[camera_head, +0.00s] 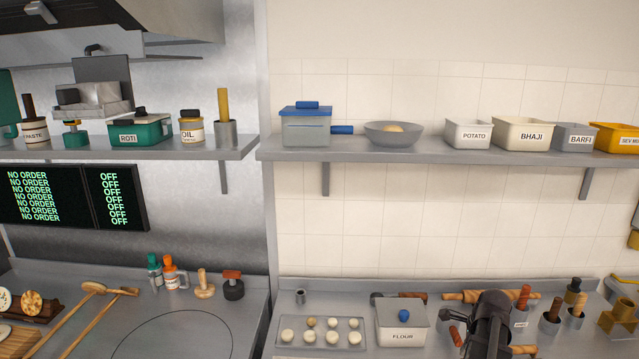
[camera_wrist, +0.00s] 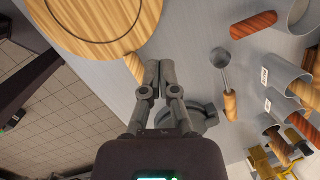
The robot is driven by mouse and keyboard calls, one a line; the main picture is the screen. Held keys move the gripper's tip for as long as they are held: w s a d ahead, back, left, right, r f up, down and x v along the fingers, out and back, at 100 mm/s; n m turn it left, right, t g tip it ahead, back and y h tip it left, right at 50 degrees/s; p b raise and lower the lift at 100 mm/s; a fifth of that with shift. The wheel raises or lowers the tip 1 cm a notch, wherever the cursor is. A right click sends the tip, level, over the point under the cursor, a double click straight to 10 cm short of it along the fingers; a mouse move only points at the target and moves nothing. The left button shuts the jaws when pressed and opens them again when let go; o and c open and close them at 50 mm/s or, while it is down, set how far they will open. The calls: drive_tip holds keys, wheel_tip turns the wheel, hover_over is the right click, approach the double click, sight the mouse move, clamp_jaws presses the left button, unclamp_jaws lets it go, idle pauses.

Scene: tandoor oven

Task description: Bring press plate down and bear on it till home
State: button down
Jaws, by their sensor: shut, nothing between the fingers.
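My gripper (camera_wrist: 152,72) is shut and empty in the wrist view, with its two fingertips together above the grey worktop. A grey round metal piece (camera_wrist: 206,112) lies behind and beside the fingers and is partly covered by them. It may be the press with its plate, but I cannot tell if a plate is raised or lowered. In the head view my dark arm end stands over the right worktop and hides what is under it.
A round wooden board (camera_wrist: 110,12) lies close beyond the fingertips. In the head view, the flour box (camera_head: 402,322) and a dough tray (camera_head: 322,349) stand left of my arm.

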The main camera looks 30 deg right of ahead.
drive_tip(key=w+a+f+n+b, duration=0.1)
drive_tip(key=w+a+n, duration=0.4)
drive_tip(key=a, duration=0.3)
drive_tip(key=w+a+n+g, duration=0.1)
drive_tip(key=w+a+n, duration=0.3)
drive_tip(key=a, duration=0.4)
drive_tip(key=w+a+f+n+b, duration=0.1)
drive_tip(key=w+a+n, duration=0.4)
drive_tip(key=a, duration=0.3)
drive_tip(key=a+f+n+g+b, duration=0.1)
drive_tip(key=a+f+n, duration=0.1)
drive_tip(key=a+n, duration=1.1)
drive_tip(key=a, duration=1.1)
drive_tip(key=shift+a+n, duration=0.3)
drive_tip(key=shift+n, duration=0.1)
drive_tip(key=shift+w, duration=0.15)
drive_tip(key=shift+c, duration=1)
unclamp_jaws()
drive_tip(key=c, duration=0.4)
